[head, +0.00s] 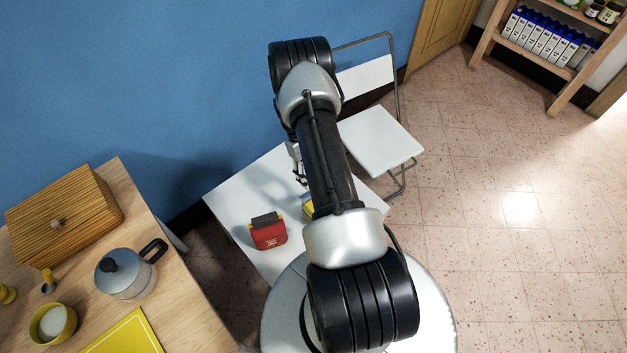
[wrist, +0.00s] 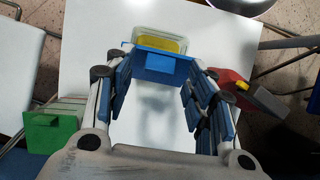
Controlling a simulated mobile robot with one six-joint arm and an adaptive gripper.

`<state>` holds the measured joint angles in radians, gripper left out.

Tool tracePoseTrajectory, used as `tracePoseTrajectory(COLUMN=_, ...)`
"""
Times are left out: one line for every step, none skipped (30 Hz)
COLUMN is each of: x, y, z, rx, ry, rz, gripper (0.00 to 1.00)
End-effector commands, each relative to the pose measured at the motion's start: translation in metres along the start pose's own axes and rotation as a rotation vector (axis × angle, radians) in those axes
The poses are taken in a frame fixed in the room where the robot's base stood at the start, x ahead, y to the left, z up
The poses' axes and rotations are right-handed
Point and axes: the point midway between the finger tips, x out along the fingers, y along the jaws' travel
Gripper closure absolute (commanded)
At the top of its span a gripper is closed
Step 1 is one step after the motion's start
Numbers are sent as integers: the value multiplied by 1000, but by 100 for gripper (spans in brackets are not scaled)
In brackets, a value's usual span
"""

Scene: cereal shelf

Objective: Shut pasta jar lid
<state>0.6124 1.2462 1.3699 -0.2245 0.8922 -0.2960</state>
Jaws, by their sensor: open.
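A clear container with yellow contents (wrist: 160,45) stands on the white table, with a blue panel (wrist: 162,67) on its near side in the wrist view. It looks like the pasta jar, and the blue panel may be its lid, but I cannot be sure. In the head view a bit of yellow (head: 308,207) shows beside my arm, which hides the rest. My gripper (wrist: 158,88) is open and empty, its fingers pointing toward the blue panel. I cannot tell whether they touch it. In the head view my gripper (head: 297,163) is mostly hidden behind my arm.
A red container (head: 268,232) with a dark top stands on the white table (head: 232,200). A green-fronted container (wrist: 48,132) is at left in the wrist view. A white folding chair (head: 380,140) stands behind the table.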

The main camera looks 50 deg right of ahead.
Motion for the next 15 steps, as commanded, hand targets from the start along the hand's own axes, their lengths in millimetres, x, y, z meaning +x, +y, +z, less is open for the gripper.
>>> tracePoseTrajectory(x=7, y=0, z=0, rx=0, ry=-2, rz=-1, gripper=50)
tracePoseTrajectory(x=10, y=0, z=0, rx=0, ry=-1, rz=-1, gripper=50)
tracePoseTrajectory(x=12, y=0, z=0, rx=0, ry=0, rz=-1, gripper=50)
tracePoseTrajectory(x=14, y=0, z=0, rx=1, ry=0, rz=-1, gripper=50)
tracePoseTrajectory(x=15, y=0, z=0, rx=1, ry=0, rz=-1, gripper=50)
tracePoseTrajectory(x=16, y=0, z=0, rx=1, ry=0, rz=0, gripper=50)
tracePoseTrajectory(x=16, y=0, z=0, rx=1, ry=0, rz=0, gripper=50)
tracePoseTrajectory(x=16, y=0, z=0, rx=1, ry=1, rz=0, gripper=50)
tracePoseTrajectory(x=17, y=0, z=0, rx=1, ry=1, rz=0, gripper=50)
tracePoseTrajectory(x=17, y=0, z=0, rx=1, ry=1, rz=0, gripper=50)
tracePoseTrajectory(x=16, y=0, z=0, rx=1, ry=1, rz=0, gripper=50)
tracePoseTrajectory(x=16, y=0, z=0, rx=1, ry=1, rz=0, gripper=50)
tracePoseTrajectory(x=16, y=0, z=0, rx=1, ry=1, rz=0, gripper=50)
tracePoseTrajectory(x=16, y=0, z=0, rx=1, ry=1, rz=0, gripper=50)
tracePoseTrajectory(x=16, y=0, z=0, rx=1, ry=0, rz=0, gripper=52)
